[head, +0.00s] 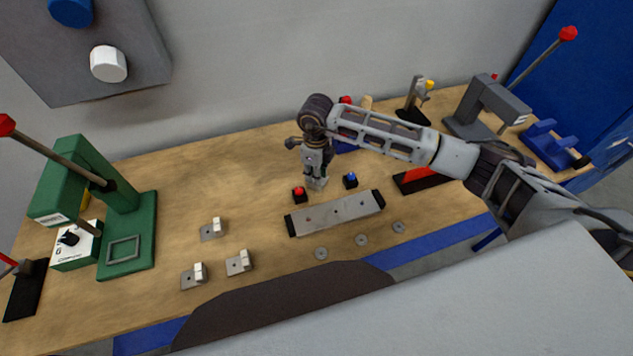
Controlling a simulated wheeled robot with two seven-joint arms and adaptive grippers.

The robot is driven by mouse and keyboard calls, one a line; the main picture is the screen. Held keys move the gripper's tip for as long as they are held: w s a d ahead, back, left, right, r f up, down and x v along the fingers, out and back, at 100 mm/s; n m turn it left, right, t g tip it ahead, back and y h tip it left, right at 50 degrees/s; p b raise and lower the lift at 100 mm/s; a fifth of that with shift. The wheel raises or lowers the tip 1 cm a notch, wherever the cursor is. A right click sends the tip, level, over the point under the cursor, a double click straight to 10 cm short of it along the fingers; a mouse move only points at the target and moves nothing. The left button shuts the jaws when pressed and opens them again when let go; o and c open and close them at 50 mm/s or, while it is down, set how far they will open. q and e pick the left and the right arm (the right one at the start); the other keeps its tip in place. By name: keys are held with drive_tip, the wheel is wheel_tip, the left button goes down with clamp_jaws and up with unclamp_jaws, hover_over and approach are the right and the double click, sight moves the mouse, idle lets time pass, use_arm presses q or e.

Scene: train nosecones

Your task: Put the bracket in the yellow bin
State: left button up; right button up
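Several small grey metal brackets with pale upright tabs lie on the left half of the wooden table: one bracket (211,231), a second bracket (192,277) and a third bracket (238,264). My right gripper (316,182) points down at the table behind the long grey bar, to the right of the brackets. Its fingers are small here, and I cannot tell whether they are open or hold anything. My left gripper is not in view.
The long grey bar (336,213) lies before my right gripper, with a red button (299,193) and a blue button (350,180) close by. A green press (124,225) stands left and a grey press (485,105) right. Table between brackets and wall is clear.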

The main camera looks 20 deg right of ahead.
drive_tip(key=shift+a+f+p, duration=0.1)
drive_tip(key=shift+f+p, duration=0.4)
drive_tip(key=shift+f, duration=1.35)
drive_tip(key=shift+c, duration=0.5)
clamp_jaws()
